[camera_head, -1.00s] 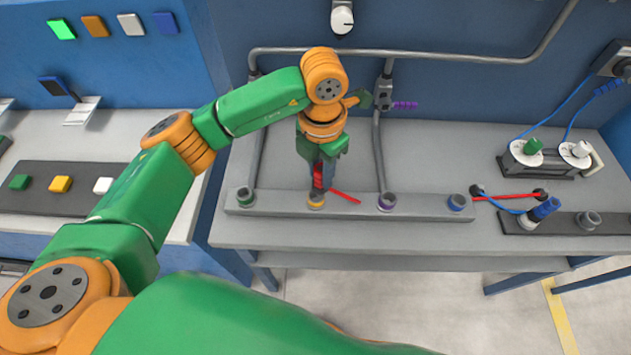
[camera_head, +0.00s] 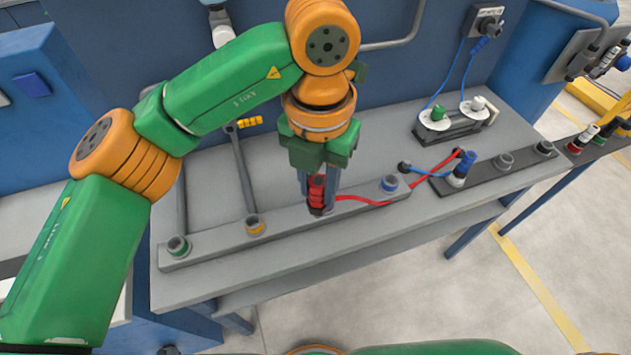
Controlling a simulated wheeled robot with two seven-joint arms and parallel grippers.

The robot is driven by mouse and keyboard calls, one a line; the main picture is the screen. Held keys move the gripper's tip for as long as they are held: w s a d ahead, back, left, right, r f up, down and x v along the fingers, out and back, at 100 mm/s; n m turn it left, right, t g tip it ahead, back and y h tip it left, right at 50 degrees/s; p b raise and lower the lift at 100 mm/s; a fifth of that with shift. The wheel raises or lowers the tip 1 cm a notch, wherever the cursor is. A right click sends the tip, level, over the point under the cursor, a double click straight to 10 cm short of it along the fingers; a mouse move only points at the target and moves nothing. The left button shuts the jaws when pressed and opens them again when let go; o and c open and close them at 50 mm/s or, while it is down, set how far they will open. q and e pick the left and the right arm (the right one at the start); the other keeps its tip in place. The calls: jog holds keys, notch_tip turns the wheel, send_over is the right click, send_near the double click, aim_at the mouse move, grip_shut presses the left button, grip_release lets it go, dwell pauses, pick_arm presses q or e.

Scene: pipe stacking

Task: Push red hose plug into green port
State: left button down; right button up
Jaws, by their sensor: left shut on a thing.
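My left gripper (camera_head: 317,188) points down and is shut on the red hose plug (camera_head: 316,194), which is upright. The plug is over the third position of the grey port rail and hides the port there. I cannot tell whether its dark lower end touches the rail. The green port (camera_head: 178,246) is at the rail's left end, empty and well left of the plug. The red hose (camera_head: 375,203) runs from the plug to the right. My right gripper is not in view.
On the grey rail (camera_head: 215,247), an orange-ringed port (camera_head: 255,225) lies between the green port and the plug, and a blue-ringed port (camera_head: 389,184) lies to the right. A dark rail (camera_head: 480,180) holds a blue plug (camera_head: 465,165). A two-socket unit (camera_head: 455,122) stands behind.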

pick_arm(q)
notch_tip(320, 180, up, 8)
jog(key=p, duration=0.6)
jog(key=shift+f, duration=0.1)
jog(key=shift+f, duration=0.1)
